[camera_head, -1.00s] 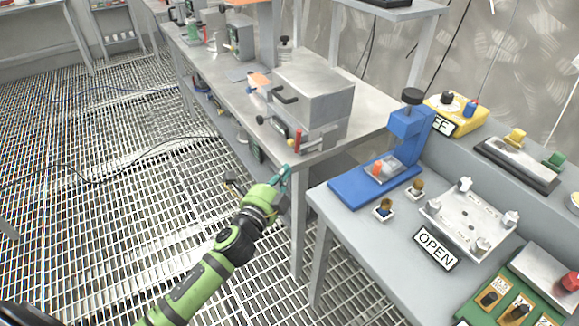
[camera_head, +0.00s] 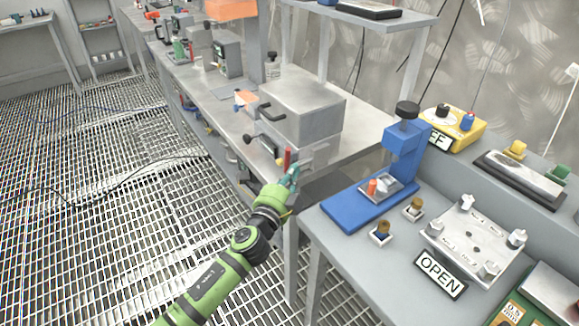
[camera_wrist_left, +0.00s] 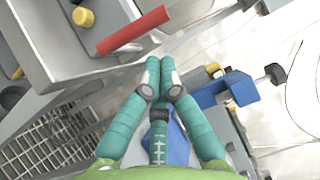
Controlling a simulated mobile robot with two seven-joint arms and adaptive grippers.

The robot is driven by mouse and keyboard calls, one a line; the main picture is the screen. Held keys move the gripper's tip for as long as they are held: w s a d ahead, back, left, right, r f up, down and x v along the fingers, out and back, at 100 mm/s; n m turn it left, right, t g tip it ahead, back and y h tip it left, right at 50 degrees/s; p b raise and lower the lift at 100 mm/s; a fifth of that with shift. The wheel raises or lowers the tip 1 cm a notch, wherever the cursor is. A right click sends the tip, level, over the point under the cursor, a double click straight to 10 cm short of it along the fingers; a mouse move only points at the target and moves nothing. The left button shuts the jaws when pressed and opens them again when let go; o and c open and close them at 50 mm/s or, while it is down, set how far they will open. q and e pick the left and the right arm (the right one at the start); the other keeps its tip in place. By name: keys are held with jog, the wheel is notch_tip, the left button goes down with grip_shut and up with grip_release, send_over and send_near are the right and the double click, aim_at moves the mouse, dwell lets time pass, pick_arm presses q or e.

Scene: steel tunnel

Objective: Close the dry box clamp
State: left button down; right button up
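The dry box (camera_head: 308,103) is a grey metal box on the bench, with a black handle (camera_head: 272,111) on its near side. The red-handled clamp (camera_head: 287,157) is at the box's near lower side. In the left wrist view its red handle (camera_wrist_left: 133,31) sticks out at a slant from the grey box wall. My left gripper (camera_head: 293,172) is just below and beside the red handle, at the bench edge. In the left wrist view its teal fingers (camera_wrist_left: 160,62) meet at the tips with nothing between them, apart from the handle. My right gripper is out of view.
A nearer bench at the right holds a blue press (camera_head: 403,150), a white fixture plate (camera_head: 470,240) and an OPEN sign (camera_head: 440,275). A gap separates the two benches. The grated floor (camera_head: 120,210) at the left is mostly clear, with loose cables.

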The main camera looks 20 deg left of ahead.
aim_at(286, 162)
pick_arm(q)
jog(key=shift+w+a, duration=0.6)
jog(key=shift+w, duration=0.05)
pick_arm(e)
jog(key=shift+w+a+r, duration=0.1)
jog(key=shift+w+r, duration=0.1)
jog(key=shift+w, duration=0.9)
pick_arm(q)
jog(key=shift+r, duration=0.1)
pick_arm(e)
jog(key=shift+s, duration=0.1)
pick_arm(q)
jog(key=p, duration=0.2)
jog(key=shift+w+a+r+n+p, duration=0.3)
jog(key=shift+w+a+r, duration=0.1)
jog(key=shift+w+a, duration=0.1)
jog(key=shift+a, duration=0.1)
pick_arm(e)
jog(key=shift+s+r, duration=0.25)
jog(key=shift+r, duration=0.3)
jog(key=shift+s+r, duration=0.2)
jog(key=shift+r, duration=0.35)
